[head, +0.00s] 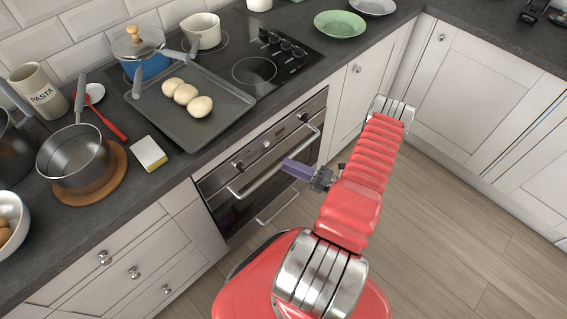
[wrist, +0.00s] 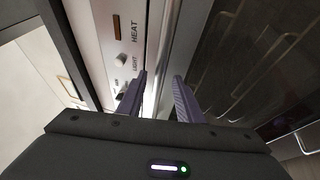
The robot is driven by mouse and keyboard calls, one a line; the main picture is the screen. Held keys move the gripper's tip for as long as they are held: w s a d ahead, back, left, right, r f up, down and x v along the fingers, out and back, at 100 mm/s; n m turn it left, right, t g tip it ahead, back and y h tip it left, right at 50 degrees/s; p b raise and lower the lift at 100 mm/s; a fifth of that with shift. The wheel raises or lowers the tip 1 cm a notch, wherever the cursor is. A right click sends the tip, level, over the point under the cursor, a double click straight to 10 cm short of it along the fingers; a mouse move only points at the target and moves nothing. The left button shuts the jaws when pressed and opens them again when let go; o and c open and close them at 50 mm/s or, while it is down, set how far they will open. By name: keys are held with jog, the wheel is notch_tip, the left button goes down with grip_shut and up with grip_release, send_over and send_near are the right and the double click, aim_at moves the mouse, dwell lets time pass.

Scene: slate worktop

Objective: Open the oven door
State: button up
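The oven (head: 213,181) is built in under the hob, and its door (head: 238,212) looks shut. A silver bar handle (head: 245,187) runs across the top of the door. My gripper (head: 288,167) is in front of the oven, close to the handle's middle. In the wrist view my gripper (wrist: 159,80) has its two purple-grey fingers apart. A bright metal strip, seemingly the handle, shows between and beyond them; I cannot tell whether they touch it. The control panel (wrist: 112,45) is on the left, and the dark door glass (wrist: 245,60) on the right.
A tray (head: 220,132) with bread rolls sits on the worktop above, next to a blue pot (head: 150,67) and a white jug (head: 202,31). A saucepan (head: 75,155) stands at the left. The wooden floor (head: 450,220) at the right is clear.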

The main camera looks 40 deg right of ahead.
jog(key=shift+x, duration=1.5)
jog(key=shift+c, duration=0.4)
grip_shut()
